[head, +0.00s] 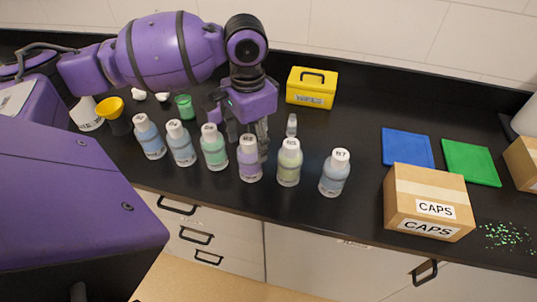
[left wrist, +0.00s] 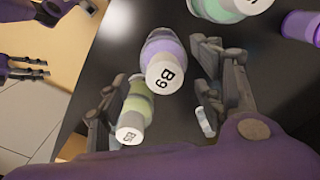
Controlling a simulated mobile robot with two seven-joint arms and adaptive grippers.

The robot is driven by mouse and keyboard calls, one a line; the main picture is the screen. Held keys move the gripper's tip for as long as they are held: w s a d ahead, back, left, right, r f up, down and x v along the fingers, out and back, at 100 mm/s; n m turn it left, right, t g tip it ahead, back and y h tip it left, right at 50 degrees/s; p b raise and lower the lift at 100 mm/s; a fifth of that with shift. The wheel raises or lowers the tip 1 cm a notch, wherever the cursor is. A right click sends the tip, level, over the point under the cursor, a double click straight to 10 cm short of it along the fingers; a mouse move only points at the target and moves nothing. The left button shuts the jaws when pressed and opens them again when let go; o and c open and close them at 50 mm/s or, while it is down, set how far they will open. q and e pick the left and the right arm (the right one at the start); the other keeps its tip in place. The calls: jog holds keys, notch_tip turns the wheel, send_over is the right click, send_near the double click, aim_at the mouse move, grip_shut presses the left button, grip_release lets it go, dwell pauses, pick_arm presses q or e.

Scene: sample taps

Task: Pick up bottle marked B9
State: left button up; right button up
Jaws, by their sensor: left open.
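The bottle marked B9 (left wrist: 167,60) has a white cap and a purple body in the left wrist view. In the head view it is the purple bottle (head: 249,162) standing in the row on the counter, its cap partly behind my fingers. My left gripper (head: 250,138) is open and points down over this bottle. In the left wrist view B9 shows between the spread fingers of my left gripper (left wrist: 155,98), nearer the right one. I see no contact. Dark fingers at the upper left of the left wrist view seem to be my right gripper (left wrist: 28,66).
A yellow-green bottle (head: 289,163) stands close right of B9, and a green bottle (head: 213,148) close left. A bottle marked B7 (head: 335,174) is farther right. Behind are a small clear bottle (head: 292,125) and a yellow case (head: 311,88). A CAPS box (head: 428,201) is at right.

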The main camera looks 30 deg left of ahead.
aim_at(251, 150)
pick_arm(q)
jog(key=shift+w+d+f, duration=0.1)
jog(key=shift+s+a+f, duration=0.1)
jog(key=shift+s+f, duration=0.05)
jog(key=shift+f, duration=0.6)
jog(key=shift+s+a+f, duration=0.1)
jog(key=shift+s+f, duration=0.05)
jog(key=shift+f, duration=0.6)
notch_tip(251, 150, down, 4)
jog(key=shift+a+f, duration=0.15)
jog(key=shift+f, duration=0.1)
jog(key=shift+c, duration=0.4)
jog(key=c, duration=1.3)
jog(key=shift+r, duration=0.15)
